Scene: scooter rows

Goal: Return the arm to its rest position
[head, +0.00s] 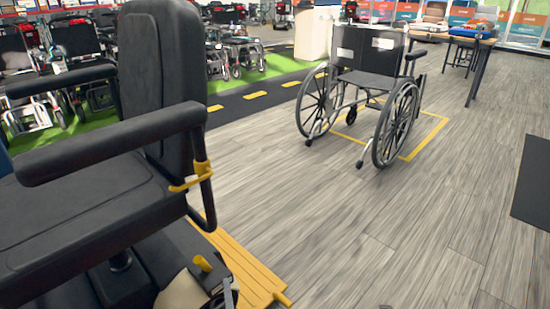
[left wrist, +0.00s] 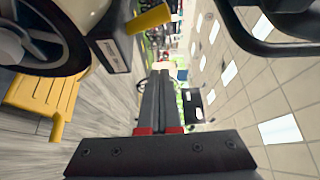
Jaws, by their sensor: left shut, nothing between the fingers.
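My left gripper (head: 230,293) shows only in part at the bottom edge of the head view, low beside the black scooter. In the left wrist view its two grey fingers (left wrist: 160,78) with red bases lie together, shut and empty. A yellow lever (head: 203,263) sits close to it on the scooter's base; a yellow handle (left wrist: 148,19) shows just above the fingertips in the left wrist view. The black scooter seat (head: 75,215) with its armrests (head: 110,140) fills the left of the head view. My right gripper is not in view.
A yellow slatted platform (head: 240,265) lies by the scooter. A wheelchair (head: 365,85) stands on a yellow floor outline to the right. Rows of wheelchairs stand on green flooring behind. A table (head: 455,38) is at the back right. The wood floor at right front is clear.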

